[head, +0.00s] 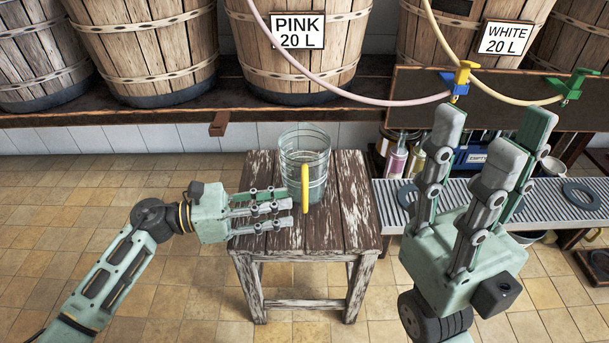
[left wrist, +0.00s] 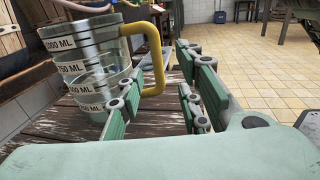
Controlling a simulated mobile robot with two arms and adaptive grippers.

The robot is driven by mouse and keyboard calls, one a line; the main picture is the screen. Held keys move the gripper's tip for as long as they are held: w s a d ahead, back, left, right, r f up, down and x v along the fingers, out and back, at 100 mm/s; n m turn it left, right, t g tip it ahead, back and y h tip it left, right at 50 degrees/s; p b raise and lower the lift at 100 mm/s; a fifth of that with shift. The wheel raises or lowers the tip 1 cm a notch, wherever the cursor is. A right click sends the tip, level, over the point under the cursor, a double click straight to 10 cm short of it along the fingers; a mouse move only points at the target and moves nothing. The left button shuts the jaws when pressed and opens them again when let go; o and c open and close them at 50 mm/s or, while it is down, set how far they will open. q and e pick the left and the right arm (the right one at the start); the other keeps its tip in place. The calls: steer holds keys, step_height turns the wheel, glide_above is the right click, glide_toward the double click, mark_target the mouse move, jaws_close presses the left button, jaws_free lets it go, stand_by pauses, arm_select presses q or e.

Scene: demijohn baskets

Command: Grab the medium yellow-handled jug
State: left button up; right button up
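A clear jug (head: 291,160) with a yellow handle (head: 305,188) stands upright on a worn wooden stool (head: 350,200). The jug also shows in the left wrist view (left wrist: 95,62), with volume labels ending in "ML" and its yellow handle facing my fingers. My left gripper (head: 288,210) reaches in from the left, level with the lower handle. Its fingers are apart. In the left wrist view the handle shows in the gap between them; I cannot tell whether they touch it. My right gripper (head: 490,135) is raised at the right, open and empty, fingers pointing up.
Barrels labelled "PINK 20 L" (head: 310,50) and "WHITE 20 L" (head: 460,35) stand on a shelf behind. Hoses run to a blue-yellow tap (head: 459,80) and a green tap (head: 572,83). A metal grate (head: 540,205) lies right of the stool. Tiled floor at left is clear.

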mark_target(304, 173)
arm_select(q)
steer(key=d, duration=0.2)
steer(key=w+d+b, duration=0.1)
steer(key=d, duration=0.1)
steer(key=shift+w+d, duration=0.1)
steer(key=shift+d, duration=0.1)
steer(key=shift+c, duration=0.5)
jaws_close()
steer(key=shift+r, duration=0.1)
